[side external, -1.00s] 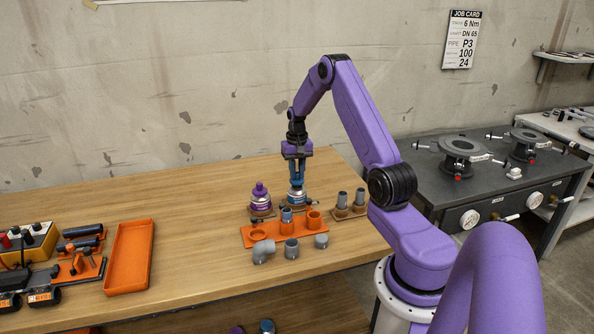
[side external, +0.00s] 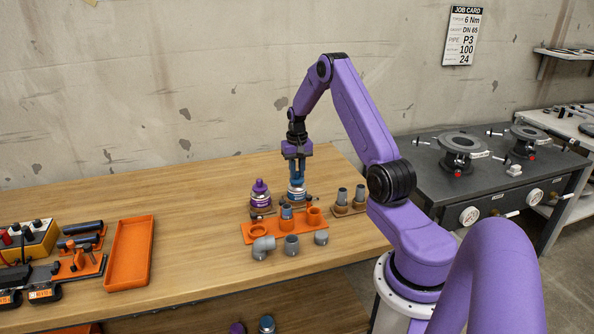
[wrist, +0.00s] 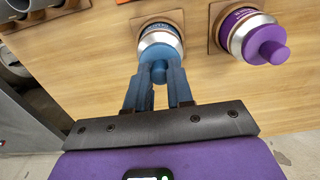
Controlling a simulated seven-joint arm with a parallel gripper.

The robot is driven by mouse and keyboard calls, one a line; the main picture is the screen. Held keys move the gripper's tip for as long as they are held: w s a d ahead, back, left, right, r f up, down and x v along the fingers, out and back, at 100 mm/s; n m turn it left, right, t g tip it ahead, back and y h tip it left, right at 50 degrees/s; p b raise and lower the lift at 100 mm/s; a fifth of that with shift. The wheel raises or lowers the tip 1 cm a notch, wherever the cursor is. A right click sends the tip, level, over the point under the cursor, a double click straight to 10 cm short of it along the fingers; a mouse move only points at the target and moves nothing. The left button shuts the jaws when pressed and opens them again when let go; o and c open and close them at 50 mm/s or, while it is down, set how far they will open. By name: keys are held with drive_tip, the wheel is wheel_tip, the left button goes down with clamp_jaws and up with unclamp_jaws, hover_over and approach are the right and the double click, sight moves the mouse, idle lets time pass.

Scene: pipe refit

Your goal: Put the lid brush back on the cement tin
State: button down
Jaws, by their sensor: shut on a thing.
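The cement tin (side external: 297,194) has a blue label and a silver shoulder and stands on a small brown base on the wooden table. The wrist view shows the tin (wrist: 160,33) upright, just beyond my fingertips. My gripper (side external: 297,172) points straight down over it, with its blue fingers (wrist: 158,76) shut on the knob of the blue lid brush (wrist: 159,68). The blue lid is at the tin's mouth, in line with it. Any brush below the lid is hidden, and I cannot tell whether the lid is fully seated.
A purple-capped tin (side external: 260,196) stands close to the left; its purple knob shows in the wrist view (wrist: 268,46). An orange fitting holder (side external: 262,231) and grey pipe fittings (side external: 291,245) are in front. Grey pipe pieces (side external: 343,196) stand to the right. The table behind is clear.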

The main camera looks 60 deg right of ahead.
drive_tip(key=shift+f, duration=0.3)
idle(0.5)
drive_tip(key=c, duration=0.8)
unclamp_jaws()
drive_tip(key=shift+o, duration=0.2)
drive_tip(key=shift+r, duration=0.1)
drive_tip(key=shift+r, duration=3.7)
